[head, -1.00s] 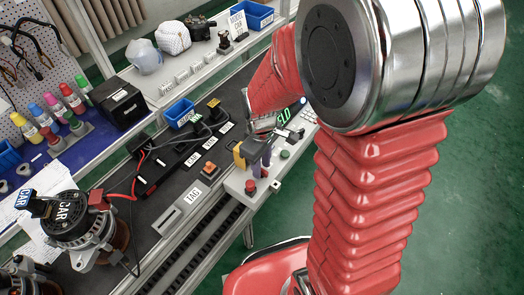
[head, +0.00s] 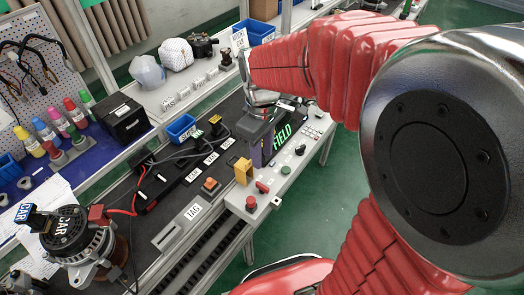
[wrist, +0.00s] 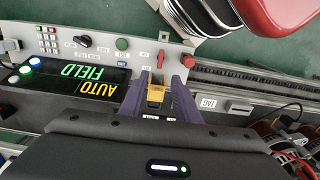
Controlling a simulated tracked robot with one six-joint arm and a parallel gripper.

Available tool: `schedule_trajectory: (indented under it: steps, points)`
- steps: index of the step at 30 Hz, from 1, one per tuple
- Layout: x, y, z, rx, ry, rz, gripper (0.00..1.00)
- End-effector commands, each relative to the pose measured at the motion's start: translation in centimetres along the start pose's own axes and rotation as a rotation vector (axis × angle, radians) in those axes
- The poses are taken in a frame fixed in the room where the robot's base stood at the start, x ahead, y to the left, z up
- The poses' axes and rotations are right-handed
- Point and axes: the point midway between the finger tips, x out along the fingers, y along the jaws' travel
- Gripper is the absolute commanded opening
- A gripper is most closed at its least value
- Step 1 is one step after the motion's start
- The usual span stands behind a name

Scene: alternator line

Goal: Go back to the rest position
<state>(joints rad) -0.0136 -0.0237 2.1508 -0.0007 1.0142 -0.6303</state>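My gripper (wrist: 158,78) shows in the wrist view with its two purple fingers spread apart. A yellow block (wrist: 156,94) shows between the fingers, with gaps at its sides; I cannot tell its depth from the fingertips. In the head view my gripper (head: 267,148) hangs over the control panel (head: 289,183), and the yellow block (head: 243,171) stands on the panel to its left. My red-sleeved arm crosses the right half of the head view and hides part of the floor and line.
A red button (head: 251,203) and a green button (head: 285,170) are on the panel. The lit FIELD/AUTO display (wrist: 90,78) lies beside the gripper. An alternator (head: 80,240) stands at lower left. A blue bin (head: 181,128) is behind. Green floor is open at right.

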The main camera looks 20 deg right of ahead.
Motion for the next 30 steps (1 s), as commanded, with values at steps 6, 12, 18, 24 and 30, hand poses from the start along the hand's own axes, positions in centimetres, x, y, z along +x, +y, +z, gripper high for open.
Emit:
schedule_trajectory:
  steps: [6, 12, 18, 24, 30]
  points:
    - [-0.1, 0.0, 0.0, 0.0, 0.0, 0.0, 0.29]
    - [-0.1, 0.0, 0.0, 0.0, 0.0, 0.0, 0.29]
    - [-0.1, 0.0, 0.0, 0.013, 0.0, 0.0, 0.29]
    - [0.2, 0.0, 0.0, 0.108, 0.004, 0.002, 0.29]
    - [0.3, -0.9, 1.3, 0.26, 0.02, 0.011, 0.29]
